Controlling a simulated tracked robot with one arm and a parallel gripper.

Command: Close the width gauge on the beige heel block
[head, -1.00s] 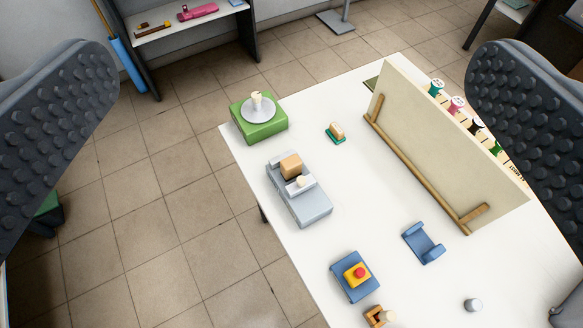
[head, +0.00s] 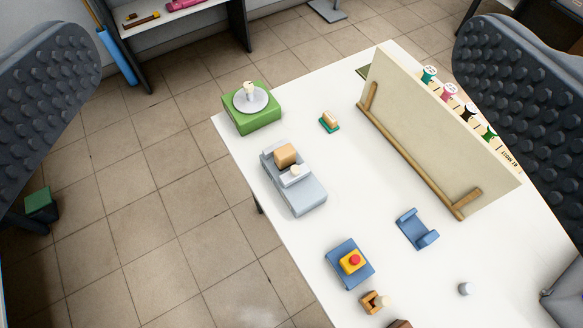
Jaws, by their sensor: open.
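The width gauge (head: 308,197) is a grey device lying on the white table near its left edge. The beige heel block (head: 285,154) sits on it toward the far end. A lighter grey sliding jaw with a pale knob (head: 295,171) stands just on the near side of the block; whether they touch is too small to tell. My gripper (head: 278,115) is open and empty, its two dark studded fingers wide apart at the left and right picture edges. It is high above the table, away from the gauge.
A green box with a round grey plate (head: 251,106) stands beyond the gauge. A small green-based brush-like item (head: 329,121), an upright board (head: 440,135), a blue cradle (head: 417,229) and a blue pad with red button (head: 350,262) are around it. The table's middle is clear.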

